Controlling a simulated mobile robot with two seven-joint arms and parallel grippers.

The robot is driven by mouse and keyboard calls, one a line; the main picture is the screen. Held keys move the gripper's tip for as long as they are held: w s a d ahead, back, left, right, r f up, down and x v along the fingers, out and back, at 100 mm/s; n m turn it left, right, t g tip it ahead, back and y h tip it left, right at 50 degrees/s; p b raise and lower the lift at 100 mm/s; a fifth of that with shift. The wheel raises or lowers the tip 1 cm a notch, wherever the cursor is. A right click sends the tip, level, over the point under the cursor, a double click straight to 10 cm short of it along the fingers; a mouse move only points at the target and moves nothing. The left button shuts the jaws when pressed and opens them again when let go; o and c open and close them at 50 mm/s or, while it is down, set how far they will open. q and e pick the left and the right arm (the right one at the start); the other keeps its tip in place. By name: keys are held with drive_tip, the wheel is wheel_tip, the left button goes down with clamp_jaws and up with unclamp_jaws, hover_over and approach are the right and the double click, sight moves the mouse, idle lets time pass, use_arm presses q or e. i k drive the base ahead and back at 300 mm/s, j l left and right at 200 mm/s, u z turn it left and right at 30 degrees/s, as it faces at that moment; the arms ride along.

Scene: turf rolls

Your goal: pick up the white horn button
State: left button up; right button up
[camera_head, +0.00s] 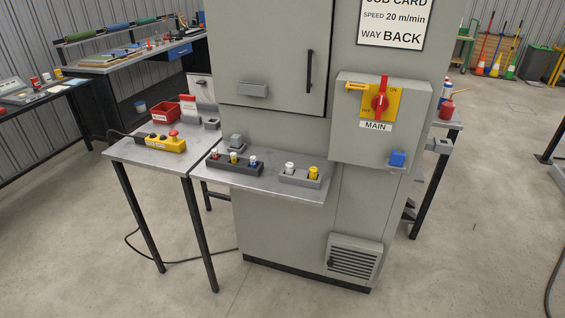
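A small white button (289,168) stands upright in the left part of a light grey holder (300,181) on the metal shelf in front of the cabinet. A yellow button (313,173) stands beside it in the same holder. I cannot read any horn marking on the white button. Neither of my grippers shows in the head view.
A yellow control box (165,143) lies on the left table. The cabinet (270,120) rises behind the shelf (275,187). Open floor lies in front.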

sight(288, 165)
drive_tip(key=i+j+z, duration=0.15)
drive_tip(key=i+j, duration=0.5)
drive_tip(key=j, duration=0.15)
